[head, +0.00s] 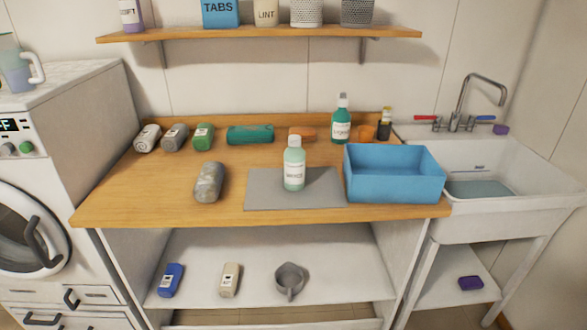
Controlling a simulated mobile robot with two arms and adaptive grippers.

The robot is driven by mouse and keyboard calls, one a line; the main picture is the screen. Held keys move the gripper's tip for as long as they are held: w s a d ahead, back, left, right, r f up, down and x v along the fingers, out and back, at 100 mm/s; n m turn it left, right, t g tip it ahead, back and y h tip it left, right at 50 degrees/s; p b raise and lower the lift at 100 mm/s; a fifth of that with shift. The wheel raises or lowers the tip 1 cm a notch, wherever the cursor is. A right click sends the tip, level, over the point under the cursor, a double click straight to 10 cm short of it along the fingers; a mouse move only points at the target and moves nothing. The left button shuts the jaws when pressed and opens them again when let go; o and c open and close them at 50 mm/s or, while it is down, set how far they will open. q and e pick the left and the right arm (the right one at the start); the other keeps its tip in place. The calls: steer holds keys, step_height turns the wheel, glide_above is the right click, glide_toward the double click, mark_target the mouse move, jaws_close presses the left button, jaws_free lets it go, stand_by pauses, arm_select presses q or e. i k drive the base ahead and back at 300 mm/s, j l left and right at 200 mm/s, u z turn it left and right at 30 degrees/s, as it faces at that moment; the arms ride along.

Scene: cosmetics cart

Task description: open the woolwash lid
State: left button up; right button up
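A pale green bottle with a white lid (293,165) stands upright on the grey mat (265,198) in the middle of the wooden counter. Its lid is on. The label is too small to read with certainty, so I cannot confirm it is the woolwash. A darker green bottle (341,125) with a light top stands behind it, near the back edge. Neither of my grippers is in view.
A blue bin (395,187) sits right of the mat. A grey rolled item (208,182) lies left of it, with several more rolls behind. A shelf (260,36) hangs above. A sink (480,190) is at right. The counter's front left is clear.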

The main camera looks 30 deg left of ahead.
mark_target(294, 138)
steer(key=i+l, duration=0.85)
